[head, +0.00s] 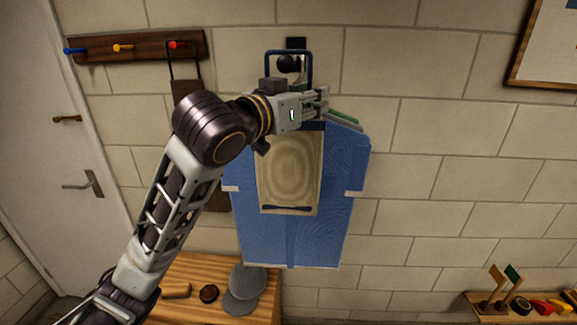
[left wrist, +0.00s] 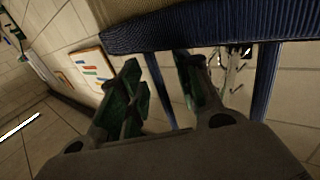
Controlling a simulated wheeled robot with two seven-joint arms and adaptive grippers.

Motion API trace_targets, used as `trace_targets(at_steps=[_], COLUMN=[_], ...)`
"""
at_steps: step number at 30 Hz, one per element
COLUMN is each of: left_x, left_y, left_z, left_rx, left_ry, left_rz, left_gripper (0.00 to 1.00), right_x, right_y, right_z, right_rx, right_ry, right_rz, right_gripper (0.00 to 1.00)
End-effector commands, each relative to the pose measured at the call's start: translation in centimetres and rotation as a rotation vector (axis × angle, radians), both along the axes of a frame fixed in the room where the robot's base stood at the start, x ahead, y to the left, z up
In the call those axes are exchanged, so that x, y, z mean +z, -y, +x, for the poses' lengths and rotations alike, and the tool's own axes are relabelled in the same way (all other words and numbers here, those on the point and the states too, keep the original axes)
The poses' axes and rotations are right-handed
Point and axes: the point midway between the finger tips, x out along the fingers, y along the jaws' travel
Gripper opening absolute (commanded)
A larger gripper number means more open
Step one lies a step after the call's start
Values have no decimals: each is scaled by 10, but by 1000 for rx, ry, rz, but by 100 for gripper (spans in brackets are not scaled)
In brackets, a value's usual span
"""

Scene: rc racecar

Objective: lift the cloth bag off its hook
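The cloth bag (head: 290,175) has a beige body and a blue top band. It hangs against the wall by a blue strap loop (head: 289,51), which shows around the dark knob-like hook (head: 288,64). In the left wrist view the blue band (left wrist: 190,32) and two straps show close up. My left gripper (head: 328,107) is at the bag's top, below the hook. Its green-padded fingers are apart in the left wrist view (left wrist: 162,92), and one strap appears to pass between them. The arm hides part of the bag's left side. My right gripper is not in view.
A large blue cloth (head: 300,240) hangs behind the bag. A peg rail (head: 135,47) is at upper left, beside a door (head: 50,130). A wooden bench top (head: 215,300) with small items is below. A low shelf (head: 480,300) is at lower right.

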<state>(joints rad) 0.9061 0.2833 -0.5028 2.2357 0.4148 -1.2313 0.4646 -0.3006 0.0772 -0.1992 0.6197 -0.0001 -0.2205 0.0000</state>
Motion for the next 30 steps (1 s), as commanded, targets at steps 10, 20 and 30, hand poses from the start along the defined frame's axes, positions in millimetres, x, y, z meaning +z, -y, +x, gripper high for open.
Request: trace_targets(at_steps=[10,20,30], left_x=[0,0,0], left_y=[0,0,0], left_z=[0,0,-1], left_rx=[-1,-1,-1], left_ry=[0,0,1], left_rz=[0,0,-1], left_gripper=[34,0,0], right_x=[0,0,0], right_y=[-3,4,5], right_z=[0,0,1], right_rx=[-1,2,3], right_ry=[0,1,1], right_rz=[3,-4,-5], right_gripper=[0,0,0])
